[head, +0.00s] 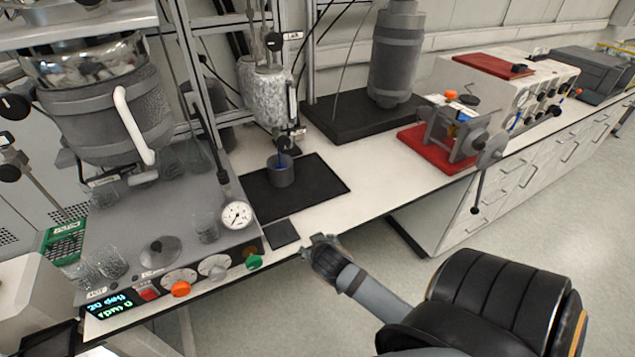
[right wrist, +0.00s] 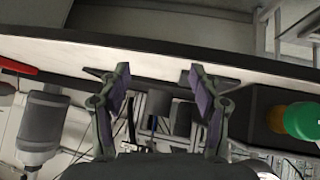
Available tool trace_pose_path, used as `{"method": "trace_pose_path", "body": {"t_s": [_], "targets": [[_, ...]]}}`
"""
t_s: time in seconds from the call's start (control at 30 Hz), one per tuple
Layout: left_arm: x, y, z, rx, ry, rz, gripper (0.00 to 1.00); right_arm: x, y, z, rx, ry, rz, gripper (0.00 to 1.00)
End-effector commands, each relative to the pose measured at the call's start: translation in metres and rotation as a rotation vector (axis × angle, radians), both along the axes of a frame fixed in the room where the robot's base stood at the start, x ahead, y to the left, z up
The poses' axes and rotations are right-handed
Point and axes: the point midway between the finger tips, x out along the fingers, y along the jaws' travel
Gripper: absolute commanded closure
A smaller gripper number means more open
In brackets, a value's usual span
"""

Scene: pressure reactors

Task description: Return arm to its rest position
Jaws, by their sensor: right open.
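My right gripper (head: 320,241) is at the front edge of the white bench in the head view, its arm reaching in from the lower right. In the right wrist view the two fingers of my right gripper (right wrist: 158,72) are spread apart with nothing held between them. A dark grey beaker (head: 281,172) stands upright on a black mat (head: 325,184) under a grey reactor vessel (head: 268,92), further back than the gripper and apart from it. My left gripper is not in view.
A control panel with an orange knob (head: 181,289) and a green knob (head: 254,262) lies left of the gripper. A small dark pad (head: 281,234) is close by. A red-based clamp device (head: 452,137) stands further right. Open floor (head: 375,262) lies in front of the bench.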

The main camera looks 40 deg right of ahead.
Motion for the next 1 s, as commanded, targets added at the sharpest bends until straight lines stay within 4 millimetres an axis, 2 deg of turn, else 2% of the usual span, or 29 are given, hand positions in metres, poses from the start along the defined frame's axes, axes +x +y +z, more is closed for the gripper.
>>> {"method": "trace_pose_path", "body": {"t_s": [0.2, 0.77, 0.87, 0.97, 1.0], "targets": [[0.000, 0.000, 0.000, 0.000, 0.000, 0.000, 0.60, -0.010, 0.008, -0.008, 0.010, 0.054, 0.023, 0.36], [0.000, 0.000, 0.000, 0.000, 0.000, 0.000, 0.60, -0.010, 0.007, -0.010, 0.009, 0.058, 0.025, 0.36], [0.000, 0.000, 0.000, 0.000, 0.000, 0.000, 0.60, -0.011, 0.005, -0.033, 0.010, 0.088, 0.033, 0.36], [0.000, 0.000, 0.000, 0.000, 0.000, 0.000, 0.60, -0.017, -0.001, -0.092, 0.017, 0.163, 0.060, 0.36], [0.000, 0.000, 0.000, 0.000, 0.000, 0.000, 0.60, -0.023, -0.003, -0.125, 0.024, 0.201, 0.075, 0.36]]}}
